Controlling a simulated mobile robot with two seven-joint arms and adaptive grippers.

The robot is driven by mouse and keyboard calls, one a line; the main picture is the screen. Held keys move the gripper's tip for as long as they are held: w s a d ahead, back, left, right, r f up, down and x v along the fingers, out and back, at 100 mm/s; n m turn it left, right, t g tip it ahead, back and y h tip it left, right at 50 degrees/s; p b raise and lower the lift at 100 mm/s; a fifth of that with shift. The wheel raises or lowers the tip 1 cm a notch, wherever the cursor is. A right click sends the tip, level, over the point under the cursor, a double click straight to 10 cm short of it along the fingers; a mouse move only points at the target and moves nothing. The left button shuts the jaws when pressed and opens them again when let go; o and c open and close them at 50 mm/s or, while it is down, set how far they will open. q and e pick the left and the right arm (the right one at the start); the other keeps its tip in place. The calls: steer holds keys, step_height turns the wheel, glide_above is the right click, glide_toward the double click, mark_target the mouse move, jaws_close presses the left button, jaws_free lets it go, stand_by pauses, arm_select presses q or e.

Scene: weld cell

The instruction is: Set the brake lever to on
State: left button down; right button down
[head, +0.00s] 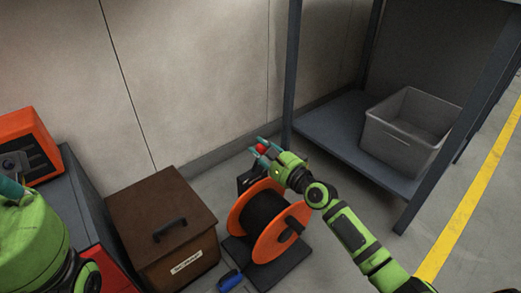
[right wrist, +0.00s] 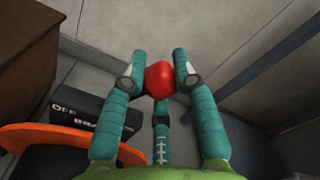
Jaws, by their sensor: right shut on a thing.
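The brake lever's red knob (right wrist: 159,80) sits between the two teal fingers of my right gripper (right wrist: 158,72) in the right wrist view. The fingers are shut on it. A dark shaft runs down from the knob to a black block (right wrist: 85,120) with "OFF" and part of "BRAKE" in white letters. In the head view the red knob (head: 261,148) shows at the fingertips of my right gripper (head: 266,152), above and behind the orange cable reel (head: 243,215). The ON mark is not visible.
A brown box with a black handle (head: 170,228) stands left of the reel. A blue-handled object (head: 230,280) lies by the reel's base. A grey bin (head: 409,130) sits on the low shelf (head: 335,125) at right. An orange-red machine (head: 27,145) stands at far left.

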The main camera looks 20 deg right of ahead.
steer(key=shift+w+d+r, duration=0.1)
steer(key=shift+r, duration=0.05)
steer(key=c, duration=1)
jaws_free()
steer(key=shift+s+f, duration=0.2)
steer(key=shift+s, duration=0.2)
steer(key=v, duration=1.1)
steer(key=shift+s+d+r, duration=0.1)
steer(key=shift+r, duration=0.05)
